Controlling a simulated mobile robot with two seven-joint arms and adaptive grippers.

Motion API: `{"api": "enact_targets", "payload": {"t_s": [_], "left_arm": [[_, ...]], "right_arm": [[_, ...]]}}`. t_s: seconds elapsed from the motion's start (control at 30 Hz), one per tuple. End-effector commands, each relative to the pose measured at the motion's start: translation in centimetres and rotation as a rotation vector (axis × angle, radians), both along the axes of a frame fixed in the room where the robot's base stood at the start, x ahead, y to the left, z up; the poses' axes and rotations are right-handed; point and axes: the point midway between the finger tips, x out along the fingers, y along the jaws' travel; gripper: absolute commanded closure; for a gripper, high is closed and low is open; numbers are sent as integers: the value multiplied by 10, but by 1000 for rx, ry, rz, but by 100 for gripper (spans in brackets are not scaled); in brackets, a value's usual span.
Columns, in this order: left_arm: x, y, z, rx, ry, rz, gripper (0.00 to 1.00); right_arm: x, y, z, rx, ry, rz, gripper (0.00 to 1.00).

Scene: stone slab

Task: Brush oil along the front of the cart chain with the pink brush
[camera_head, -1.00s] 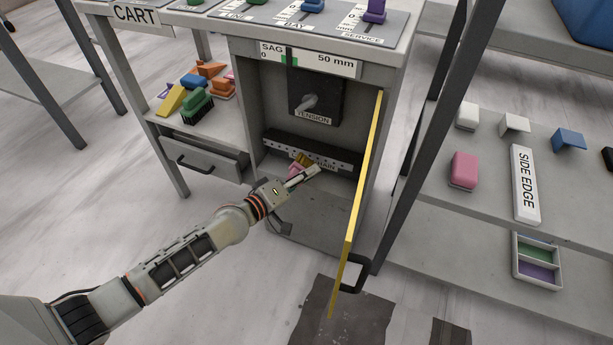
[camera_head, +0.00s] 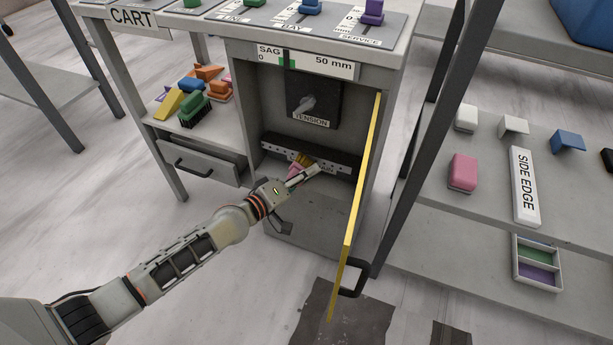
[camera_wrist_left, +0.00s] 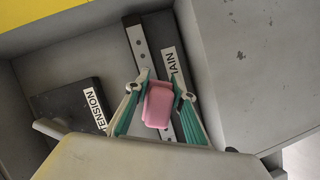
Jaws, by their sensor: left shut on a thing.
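My left gripper (camera_head: 305,173) reaches into the open cart compartment and is shut on the pink brush (camera_head: 295,169). The brush's yellowish bristle end shows just above the fingers, at the chain. The chain (camera_head: 341,163) is a dark bar with a row of light dots along the lower back of the compartment. In the left wrist view the pink brush (camera_wrist_left: 158,105) sits between the fingers, in front of the dark chain bar (camera_wrist_left: 151,60) and its partly covered label. Whether the bristles touch the chain cannot be told. My right gripper is not in view.
The yellow-edged door (camera_head: 362,180) stands open on the right of the compartment. A black tension block (camera_head: 313,96) is above the chain. Colored brushes (camera_head: 194,108) lie on the left shelf. A pink block (camera_head: 463,172) and a divided tray (camera_head: 537,262) are on the right shelves.

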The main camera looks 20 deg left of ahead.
Motion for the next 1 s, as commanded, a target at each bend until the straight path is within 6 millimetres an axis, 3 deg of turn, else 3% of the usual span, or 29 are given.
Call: {"api": "enact_targets", "payload": {"t_s": [0.67, 1.0], "left_arm": [[11, -1, 1, 0, -1, 0, 100], [10, -22, 5, -1, -5, -1, 100]], "right_arm": [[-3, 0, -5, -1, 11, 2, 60], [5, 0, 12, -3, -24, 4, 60]]}}
